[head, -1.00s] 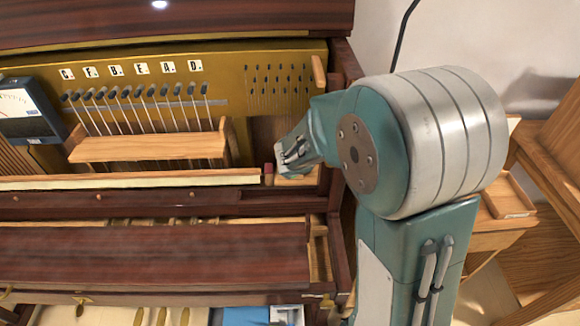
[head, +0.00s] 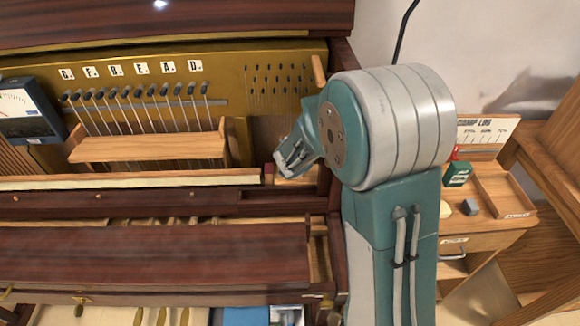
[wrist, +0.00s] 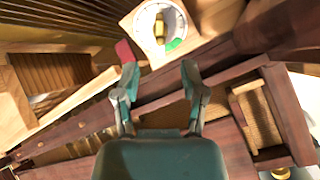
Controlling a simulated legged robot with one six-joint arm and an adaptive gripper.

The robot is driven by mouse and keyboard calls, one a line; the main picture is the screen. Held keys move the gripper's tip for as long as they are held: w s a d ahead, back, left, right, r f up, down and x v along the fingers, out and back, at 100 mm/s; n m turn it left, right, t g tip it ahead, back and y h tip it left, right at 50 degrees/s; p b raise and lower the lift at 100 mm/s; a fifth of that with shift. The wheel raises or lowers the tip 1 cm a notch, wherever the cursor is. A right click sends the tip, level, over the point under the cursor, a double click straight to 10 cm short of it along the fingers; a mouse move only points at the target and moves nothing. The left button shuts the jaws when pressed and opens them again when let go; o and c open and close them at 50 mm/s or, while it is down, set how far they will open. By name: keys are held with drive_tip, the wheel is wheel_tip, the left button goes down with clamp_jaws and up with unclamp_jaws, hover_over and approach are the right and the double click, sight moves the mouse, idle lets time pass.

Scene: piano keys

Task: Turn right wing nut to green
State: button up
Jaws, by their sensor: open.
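In the wrist view a yellow wing nut (wrist: 158,28) sits in the middle of a round white dial (wrist: 147,16) on a pale wooden block. A green patch (wrist: 175,44) is on the dial's lower right. My gripper (wrist: 159,72) is open and empty, its two fingertips apart and just below the dial in the picture, not touching the nut. In the head view my gripper (head: 291,160) is at the right end of the piano's inside, and the wing nut and dial cannot be made out there.
A wooden shelf (head: 150,147) and tuning pins (head: 275,80) are nearby. A side desk (head: 490,225) with a green box (head: 457,174) stands at right. A brass knob (wrist: 281,172) shows at the wrist view's bottom right.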

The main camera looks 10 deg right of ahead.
drive_tip(key=shift+w+f, duration=0.25)
drive_tip(key=shift+f, duration=0.05)
drive_tip(key=shift+x, duration=3.6)
drive_tip(key=shift+s+r, duration=0.4)
drive_tip(key=shift+r, duration=0.1)
clamp_jaws()
